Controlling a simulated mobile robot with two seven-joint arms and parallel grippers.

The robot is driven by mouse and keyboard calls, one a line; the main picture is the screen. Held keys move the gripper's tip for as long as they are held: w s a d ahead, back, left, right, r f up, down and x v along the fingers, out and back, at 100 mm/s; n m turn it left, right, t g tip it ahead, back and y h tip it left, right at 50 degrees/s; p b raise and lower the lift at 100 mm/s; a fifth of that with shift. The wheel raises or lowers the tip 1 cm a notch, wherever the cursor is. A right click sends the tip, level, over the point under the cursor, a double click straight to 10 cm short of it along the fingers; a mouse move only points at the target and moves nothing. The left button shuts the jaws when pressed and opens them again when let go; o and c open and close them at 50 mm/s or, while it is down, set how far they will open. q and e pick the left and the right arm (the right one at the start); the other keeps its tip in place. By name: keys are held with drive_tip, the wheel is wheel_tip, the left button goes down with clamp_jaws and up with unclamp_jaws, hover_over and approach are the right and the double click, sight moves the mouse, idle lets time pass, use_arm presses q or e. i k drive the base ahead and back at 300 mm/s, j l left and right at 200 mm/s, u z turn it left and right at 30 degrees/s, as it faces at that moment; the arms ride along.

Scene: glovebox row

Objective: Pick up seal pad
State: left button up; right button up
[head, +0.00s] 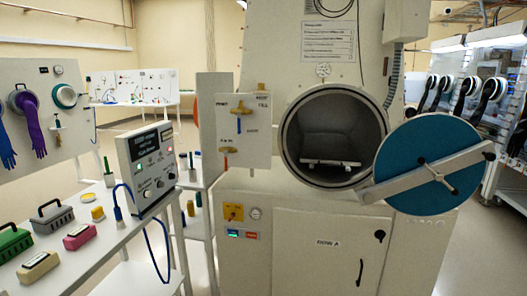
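I cannot tell for sure which thing is the seal pad. On the white bench at the left lie a pink block with a pale top (80,237), a beige block with a dark top (38,266), a flat yellow disc (88,197) and a small yellow piece (98,213). All rest on the bench top, apart from each other. Neither of my grippers shows in the head view.
The bench (120,243) also bears a green case (14,244), a grey case (50,218) and a control box (150,168) with a blue cable. A round chamber port (333,137) stands open, its blue door (428,165) swung right.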

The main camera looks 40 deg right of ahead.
sight(97, 213)
drive_tip(key=i+l+z, duration=0.15)
drive_tip(key=i+l, duration=0.55)
drive_tip(key=i, duration=0.15)
